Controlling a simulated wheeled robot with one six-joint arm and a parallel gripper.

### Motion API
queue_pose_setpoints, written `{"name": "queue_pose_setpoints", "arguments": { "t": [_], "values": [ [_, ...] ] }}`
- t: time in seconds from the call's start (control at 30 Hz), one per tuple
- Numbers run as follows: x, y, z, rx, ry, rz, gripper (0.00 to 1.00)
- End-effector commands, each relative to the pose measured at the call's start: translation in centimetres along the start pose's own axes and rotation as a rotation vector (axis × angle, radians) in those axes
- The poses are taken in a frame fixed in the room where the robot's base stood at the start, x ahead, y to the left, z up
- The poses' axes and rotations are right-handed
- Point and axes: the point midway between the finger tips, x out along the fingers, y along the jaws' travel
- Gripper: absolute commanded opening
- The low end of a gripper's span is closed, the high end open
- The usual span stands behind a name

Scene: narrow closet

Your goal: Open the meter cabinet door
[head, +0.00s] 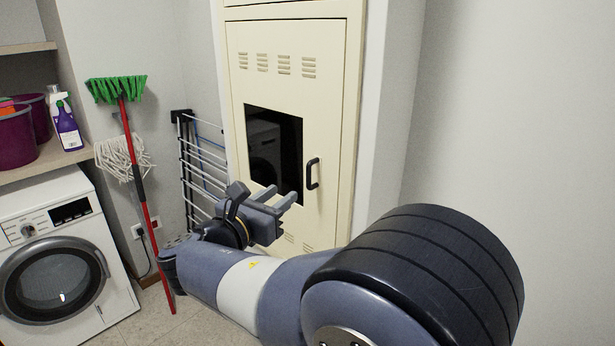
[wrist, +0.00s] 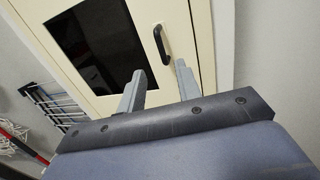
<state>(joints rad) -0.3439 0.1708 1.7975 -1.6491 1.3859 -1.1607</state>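The meter cabinet door (head: 293,90) is cream, with vent slots and a dark window (head: 287,150). It looks shut in its frame. Its black bar handle (head: 312,173) is upright on the right side of the door. My gripper (head: 282,199) is in front of the door, lower and to the left of the handle in the head view, with its fingers apart and nothing between them. In the wrist view the handle (wrist: 161,44) lies beyond the open fingertips (wrist: 160,72), apart from them.
A folded drying rack (head: 200,165) leans left of the cabinet. A green broom (head: 118,90) with a red pole and a white mop (head: 124,157) stand beside it. A washing machine (head: 60,262) is at the left. A bare wall (head: 510,110) closes the right side.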

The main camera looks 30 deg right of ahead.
Motion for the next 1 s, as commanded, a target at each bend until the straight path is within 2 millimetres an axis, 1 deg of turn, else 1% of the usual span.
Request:
{"name": "queue_pose_setpoints", "arguments": {
  "t": [0.03, 0.3, 0.5, 0.7, 0.97, 1.0],
  "values": [
    [0.8, -0.1, 0.1, 0.0, 0.0, -0.004, 0.33],
    [5.5, -0.1, 0.1, -0.002, 0.0, -0.005, 0.33],
    [8.2, -0.1, 0.1, -0.002, 0.0, -0.003, 0.33],
    [9.3, -0.1, 0.0, -0.001, 0.0, 0.0, 0.33],
    [9.4, 0.0, 0.0, -0.001, 0.0, 0.001, 0.33],
    [9.4, 0.0, 0.0, -0.001, 0.0, 0.0, 0.3]
  ]
}}
